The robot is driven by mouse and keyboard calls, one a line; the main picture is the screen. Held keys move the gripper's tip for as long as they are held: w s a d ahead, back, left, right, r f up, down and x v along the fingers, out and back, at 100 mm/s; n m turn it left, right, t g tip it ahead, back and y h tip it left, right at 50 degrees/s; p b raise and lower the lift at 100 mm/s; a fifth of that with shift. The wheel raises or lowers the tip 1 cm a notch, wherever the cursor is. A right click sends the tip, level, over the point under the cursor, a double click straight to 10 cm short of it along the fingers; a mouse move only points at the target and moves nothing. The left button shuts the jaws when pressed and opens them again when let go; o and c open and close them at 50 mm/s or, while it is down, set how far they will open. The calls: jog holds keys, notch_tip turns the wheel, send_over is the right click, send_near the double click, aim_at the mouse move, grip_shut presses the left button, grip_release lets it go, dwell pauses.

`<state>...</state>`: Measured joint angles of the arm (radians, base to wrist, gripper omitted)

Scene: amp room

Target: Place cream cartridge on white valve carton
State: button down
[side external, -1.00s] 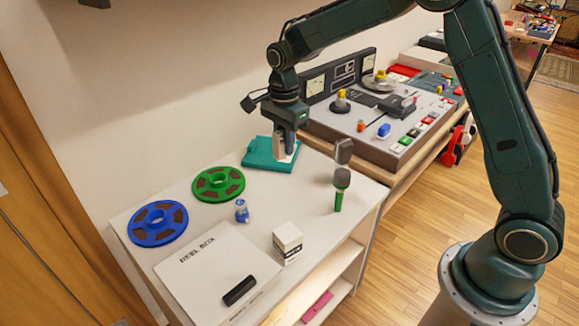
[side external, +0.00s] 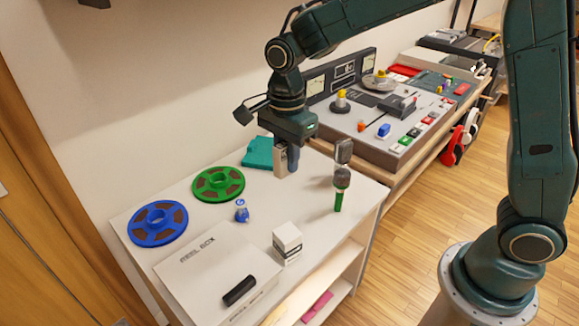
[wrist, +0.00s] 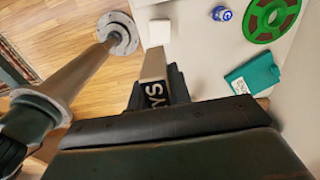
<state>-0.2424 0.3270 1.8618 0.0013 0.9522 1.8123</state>
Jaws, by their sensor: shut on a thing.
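The cream cartridge (wrist: 154,66) has a black label with white letters, and it is held in my gripper in the wrist view. My gripper (side external: 287,160) is shut on it, above the white tabletop in front of the teal case; in the side view only a cream strip of the cartridge (side external: 280,161) shows beside a finger. The white valve carton (side external: 287,242) is a small white box with dark print, standing upright near the table's front edge. It also shows at the top of the wrist view (wrist: 159,31), beyond the cartridge. Its visible top is bare.
A teal case (side external: 258,152), green reel (side external: 218,184), blue reel (side external: 158,223) and blue-and-white bottle (side external: 241,210) stand on the table. A white reel box (side external: 205,262) bears a black bar (side external: 239,290). A green-handled microphone (side external: 341,184) stands to the right.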

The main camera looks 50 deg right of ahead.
notch_tip(320, 180, down, 14)
jog(key=shift+f, duration=0.25)
jog(key=shift+f, duration=0.1)
jog(key=shift+f, duration=2.05)
jog(key=c, duration=1.3)
grip_release()
jog(key=shift+f, duration=0.1)
notch_tip(320, 180, up, 12)
